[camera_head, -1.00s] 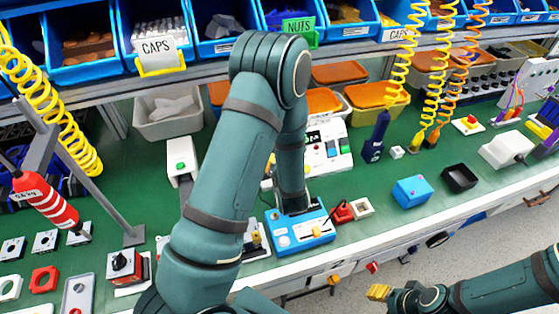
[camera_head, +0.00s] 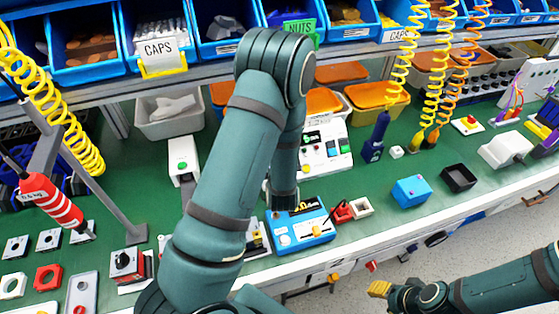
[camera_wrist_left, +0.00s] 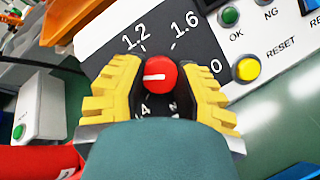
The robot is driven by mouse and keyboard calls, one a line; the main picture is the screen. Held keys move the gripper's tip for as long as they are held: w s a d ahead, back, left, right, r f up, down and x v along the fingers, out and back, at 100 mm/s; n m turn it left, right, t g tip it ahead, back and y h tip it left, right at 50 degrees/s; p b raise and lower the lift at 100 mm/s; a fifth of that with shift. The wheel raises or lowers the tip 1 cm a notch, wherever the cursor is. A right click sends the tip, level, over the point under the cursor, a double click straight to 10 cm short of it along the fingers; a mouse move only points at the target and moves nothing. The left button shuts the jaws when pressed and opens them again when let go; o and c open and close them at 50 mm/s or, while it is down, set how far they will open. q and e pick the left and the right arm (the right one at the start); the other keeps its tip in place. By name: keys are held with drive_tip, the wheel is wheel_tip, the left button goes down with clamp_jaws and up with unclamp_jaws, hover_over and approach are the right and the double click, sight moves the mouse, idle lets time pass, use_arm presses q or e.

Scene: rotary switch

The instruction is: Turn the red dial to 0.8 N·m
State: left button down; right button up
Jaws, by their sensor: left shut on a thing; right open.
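The red dial (camera_wrist_left: 160,80) sits on a dark scale plate on a white panel in the left wrist view. Its white mark points left. The labels 1.2 and 1.6 show above it; the label to the left is covered by a finger. My left gripper (camera_wrist_left: 159,94) has its yellow fingers on both sides of the dial, shut on it. In the head view the dial and these fingertips are hidden behind my left arm; part of the white panel (camera_head: 325,150) shows. My right gripper (camera_head: 380,290), with yellow tips, is empty, off the bench's front edge.
A red hanging tool (camera_head: 52,200) is at left. Green bench shows between them.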

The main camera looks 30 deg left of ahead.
use_arm(q)
drive_tip(key=c, duration=0.6)
unclamp_jaws()
drive_tip(key=shift+w, duration=0.15)
drive_tip(key=v, duration=0.7)
drive_tip(key=shift+d, duration=0.15)
drive_tip(key=shift+r, duration=0.15)
